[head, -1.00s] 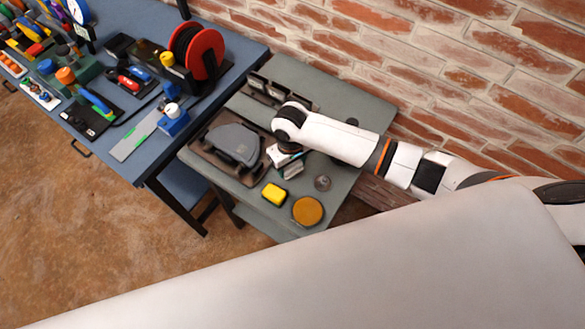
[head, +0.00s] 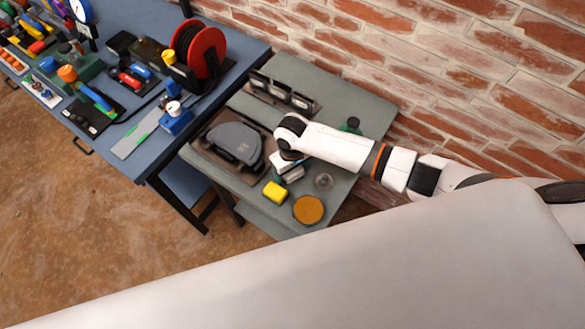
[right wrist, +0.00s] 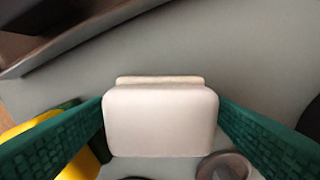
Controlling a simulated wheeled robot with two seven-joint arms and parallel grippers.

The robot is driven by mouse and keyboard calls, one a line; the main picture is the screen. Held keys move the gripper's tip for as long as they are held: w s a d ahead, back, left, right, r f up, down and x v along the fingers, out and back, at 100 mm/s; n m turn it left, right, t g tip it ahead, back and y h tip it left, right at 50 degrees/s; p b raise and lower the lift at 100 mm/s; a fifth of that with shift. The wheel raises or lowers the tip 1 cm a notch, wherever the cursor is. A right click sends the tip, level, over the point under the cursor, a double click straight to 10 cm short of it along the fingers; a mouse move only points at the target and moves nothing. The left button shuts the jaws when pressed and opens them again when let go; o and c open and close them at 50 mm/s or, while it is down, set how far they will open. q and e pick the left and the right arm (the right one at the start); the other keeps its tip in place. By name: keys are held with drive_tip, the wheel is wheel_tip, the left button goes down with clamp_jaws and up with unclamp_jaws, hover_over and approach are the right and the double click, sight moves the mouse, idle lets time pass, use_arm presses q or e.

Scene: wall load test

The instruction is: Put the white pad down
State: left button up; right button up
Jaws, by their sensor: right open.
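The white pad (right wrist: 160,122) is a pale block with rounded corners, with a cream layer along its far edge. It sits between the two green fingers of my right gripper (right wrist: 161,108) in the right wrist view. The fingers are open, one on each side of the pad, very close to its sides; I cannot tell whether they touch it. In the head view my right gripper (head: 288,167) is low over the grey table (head: 345,95), and the wrist hides most of it and the pad. My left gripper is not in view.
A yellow block (head: 274,192), an amber disc (head: 308,209) and a small round clear or grey item (head: 323,181) are close by. A grey tool (head: 235,143) lies to the left. A dark rack (head: 283,92) stands behind, before the brick wall (head: 420,60).

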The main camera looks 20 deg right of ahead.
drive_tip(key=shift+r, duration=0.1)
wheel_tip(320, 180, up, 12)
drive_tip(key=shift+b, duration=0.35)
idle(0.5)
